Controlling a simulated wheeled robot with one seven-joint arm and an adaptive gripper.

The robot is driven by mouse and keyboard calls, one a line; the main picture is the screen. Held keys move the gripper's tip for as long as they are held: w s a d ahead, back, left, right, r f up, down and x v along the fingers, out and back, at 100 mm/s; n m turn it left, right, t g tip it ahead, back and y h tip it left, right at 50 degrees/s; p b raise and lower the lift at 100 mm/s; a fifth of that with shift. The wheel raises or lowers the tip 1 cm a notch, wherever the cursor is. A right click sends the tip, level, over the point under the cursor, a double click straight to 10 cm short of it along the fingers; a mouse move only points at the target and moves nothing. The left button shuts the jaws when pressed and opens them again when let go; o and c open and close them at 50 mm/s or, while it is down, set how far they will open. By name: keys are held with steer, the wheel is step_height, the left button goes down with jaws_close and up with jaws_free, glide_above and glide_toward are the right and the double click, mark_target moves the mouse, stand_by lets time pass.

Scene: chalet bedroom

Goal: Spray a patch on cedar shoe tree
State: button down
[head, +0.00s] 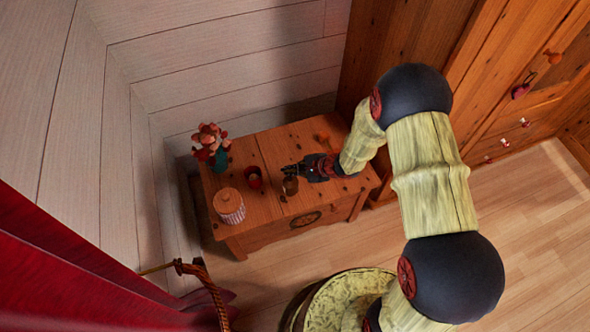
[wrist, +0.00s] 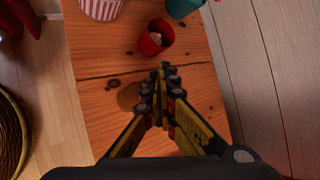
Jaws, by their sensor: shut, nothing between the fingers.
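My gripper (head: 288,170) is shut and empty, low over the top of a wooden chest (head: 268,152). Its closed fingertips (wrist: 164,68) point toward a red cup (wrist: 155,38) with something pale inside. The cup also shows in the head view (head: 254,179), a little left of the fingertips and apart from them. A small brown item (head: 290,186) is close beside the fingers on the near side; a brown round patch (wrist: 128,96) shows left of the fingers in the wrist view. I cannot tell what it is. I cannot clearly make out a shoe tree or a sprayer.
A striped jar with a wooden lid (head: 229,205) stands at the chest's near left. A teal vase with red flowers (head: 212,147) stands at the far left. A small orange-brown item (head: 323,137) is at the back right. A wooden wardrobe (head: 480,70) stands right.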

steer(key=shift+r+p, duration=1.15)
steer(key=shift+r, duration=1.4)
